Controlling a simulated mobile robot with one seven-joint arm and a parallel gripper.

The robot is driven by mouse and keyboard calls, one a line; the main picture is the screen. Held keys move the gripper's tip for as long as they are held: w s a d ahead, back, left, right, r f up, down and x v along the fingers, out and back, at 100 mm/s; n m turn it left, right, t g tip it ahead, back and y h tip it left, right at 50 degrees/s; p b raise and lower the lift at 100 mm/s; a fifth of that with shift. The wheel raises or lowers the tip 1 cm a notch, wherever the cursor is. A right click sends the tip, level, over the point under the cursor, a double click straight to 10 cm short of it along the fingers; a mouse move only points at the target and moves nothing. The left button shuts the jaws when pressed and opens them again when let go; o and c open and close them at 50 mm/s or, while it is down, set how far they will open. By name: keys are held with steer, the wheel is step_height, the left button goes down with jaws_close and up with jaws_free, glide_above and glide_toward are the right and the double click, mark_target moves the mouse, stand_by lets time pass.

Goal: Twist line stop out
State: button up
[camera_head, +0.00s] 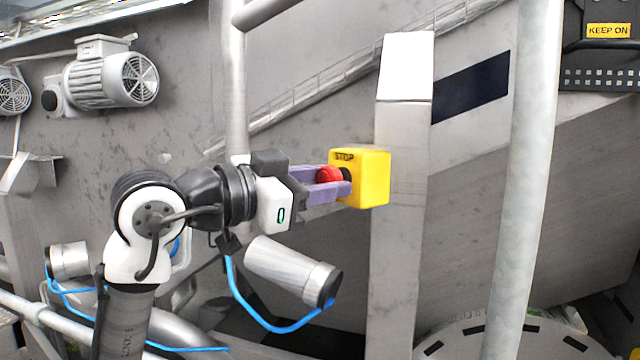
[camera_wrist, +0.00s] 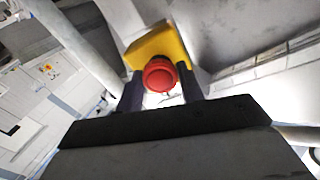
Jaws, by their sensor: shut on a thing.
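The line stop is a red round button (camera_head: 328,174) on a yellow box (camera_head: 374,178) marked STOP, fixed to a grey metal post. My gripper (camera_head: 345,181) reaches it from the left, with its purple fingers on either side of the red button and the fingertips close to the box. In the wrist view the red button (camera_wrist: 160,74) sits between the two dark fingers, with the yellow box (camera_wrist: 158,46) behind it. The fingers are shut on the button. The fingers hide part of the button in the head view.
A vertical pipe (camera_head: 526,200) stands right of the post, and another pipe (camera_head: 236,80) rises behind my arm. A silver cylinder (camera_head: 290,270) with a blue cable is below my gripper. Motors (camera_head: 110,80) are at upper left. A KEEP ON label (camera_head: 608,31) is at upper right.

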steer(key=shift+m+b, duration=1)
steer(key=shift+m, duration=2.4)
steer(key=o, duration=1)
steer(key=shift+c, duration=0.2)
steer(key=b+v, duration=0.3)
steer(key=v, duration=1.1)
